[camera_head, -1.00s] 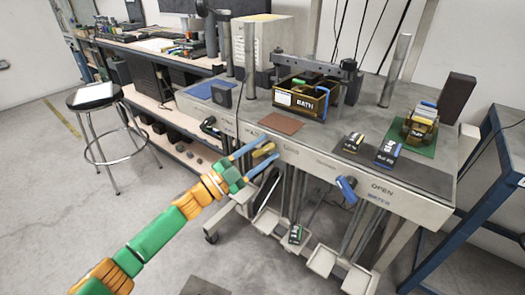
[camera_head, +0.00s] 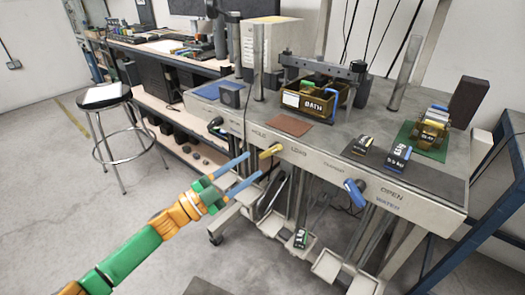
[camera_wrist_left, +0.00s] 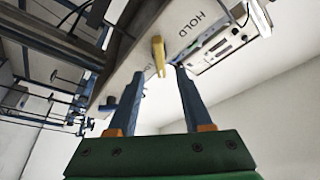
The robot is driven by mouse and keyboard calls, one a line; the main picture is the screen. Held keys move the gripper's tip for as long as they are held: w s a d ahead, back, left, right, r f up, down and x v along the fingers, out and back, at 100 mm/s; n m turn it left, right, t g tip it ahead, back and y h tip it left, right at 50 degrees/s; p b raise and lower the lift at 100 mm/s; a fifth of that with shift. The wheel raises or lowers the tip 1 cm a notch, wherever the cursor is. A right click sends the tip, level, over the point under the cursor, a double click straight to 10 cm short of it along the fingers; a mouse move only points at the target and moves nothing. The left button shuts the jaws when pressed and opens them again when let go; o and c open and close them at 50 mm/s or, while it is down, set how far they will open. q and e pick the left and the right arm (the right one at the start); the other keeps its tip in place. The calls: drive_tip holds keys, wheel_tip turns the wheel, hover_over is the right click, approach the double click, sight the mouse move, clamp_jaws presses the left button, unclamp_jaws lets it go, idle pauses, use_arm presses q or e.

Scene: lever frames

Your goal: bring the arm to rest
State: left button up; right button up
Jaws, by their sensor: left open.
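My left arm, green and orange, comes in from the lower left in the head view. Its left gripper (camera_head: 246,167) has two blue fingers spread apart with nothing between them. The yellow lever (camera_head: 271,151) on the bench's front panel is just beyond the upper fingertip and looks clear of it. In the left wrist view the open fingers (camera_wrist_left: 153,80) point up toward the panel, and the yellow lever (camera_wrist_left: 159,56) shows past their tips. A blue lever (camera_head: 356,192) sits farther right on the panel. My right gripper is not in view.
The grey bench (camera_head: 310,165) carries a labelled box (camera_head: 313,101), small labelled blocks (camera_head: 397,158) and a green mat (camera_head: 412,139). Pedals (camera_head: 330,265) hang below it. A stool (camera_head: 106,97) stands at the left. The floor between stool and bench is clear.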

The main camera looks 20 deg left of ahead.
use_arm(q)
drive_tip(key=s+a+f+n+g+y+p, duration=0.2)
drive_tip(key=s+a+f+n+y+p, duration=0.25)
drive_tip(key=f, duration=0.75)
drive_tip(key=s+a+f+n+g+y+p, duration=0.1)
drive_tip(key=a+f+n+g+y+p, duration=0.15)
drive_tip(key=f+n+y, duration=0.65)
drive_tip(key=s+d+f+g+p, duration=0.25)
drive_tip(key=s+f+g, duration=0.35)
drive_tip(key=s+f, duration=0.8)
drive_tip(key=s+d+f+g+p, duration=0.1)
drive_tip(key=s+d+f+g, duration=0.1)
drive_tip(key=s, duration=0.8)
drive_tip(key=s+d+f+n+g+h+p, duration=0.1)
drive_tip(key=s+d+g, duration=0.2)
drive_tip(key=s, duration=0.7)
drive_tip(key=shift+s+f, duration=0.2)
drive_tip(key=shift+f, duration=0.15)
drive_tip(key=shift+w+g, duration=0.1)
drive_tip(key=shift+g, duration=0.15)
